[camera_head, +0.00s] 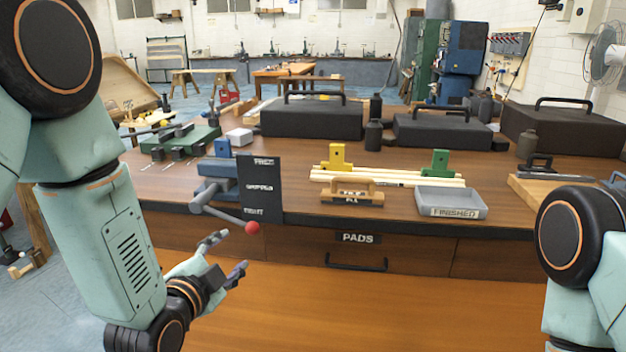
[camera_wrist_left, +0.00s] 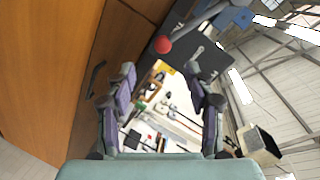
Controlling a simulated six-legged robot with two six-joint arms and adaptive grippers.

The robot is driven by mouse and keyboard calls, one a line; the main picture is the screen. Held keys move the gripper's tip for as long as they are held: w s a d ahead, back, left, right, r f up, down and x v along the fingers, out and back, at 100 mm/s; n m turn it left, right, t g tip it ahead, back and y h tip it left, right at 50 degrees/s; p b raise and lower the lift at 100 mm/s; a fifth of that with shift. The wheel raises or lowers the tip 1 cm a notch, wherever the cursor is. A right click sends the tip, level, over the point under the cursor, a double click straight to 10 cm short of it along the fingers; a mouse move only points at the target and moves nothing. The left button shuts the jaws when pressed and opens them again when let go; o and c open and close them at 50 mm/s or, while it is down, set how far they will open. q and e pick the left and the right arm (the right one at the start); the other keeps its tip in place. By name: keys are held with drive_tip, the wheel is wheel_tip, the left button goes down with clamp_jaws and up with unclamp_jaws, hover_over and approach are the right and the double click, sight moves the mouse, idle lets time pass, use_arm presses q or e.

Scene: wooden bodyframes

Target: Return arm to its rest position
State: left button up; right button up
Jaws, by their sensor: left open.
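My left gripper (camera_head: 226,255) is open and empty in front of the bench, below the red-knobbed lever. In the left wrist view its two fingers (camera_wrist_left: 160,100) are spread with nothing between them. My left arm comes down from the upper left in the head view. Part of my right arm shows at the right edge of the head view; its gripper is out of frame.
A blue vise (camera_head: 217,184) with a red knob (camera_head: 252,228) stands close above the gripper. The wooden workbench (camera_head: 290,215) holds a grey "FINISHED" tray (camera_head: 451,203), wooden strips (camera_head: 390,174) and black cases (camera_head: 311,117). A "PADS" drawer (camera_head: 357,250) is shut.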

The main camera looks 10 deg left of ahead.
use_arm(q)
drive_tip(key=s+a+f+n+g+y, duration=0.1)
drive_tip(key=s+f+n+g, duration=1.05)
drive_tip(key=s+f, duration=1.1)
drive_tip(key=s+f+n+g, duration=0.1)
drive_tip(key=s+f+g, duration=0.3)
drive_tip(key=s, duration=0.9)
drive_tip(key=shift+s+f, duration=0.2)
drive_tip(key=shift+f, duration=0.55)
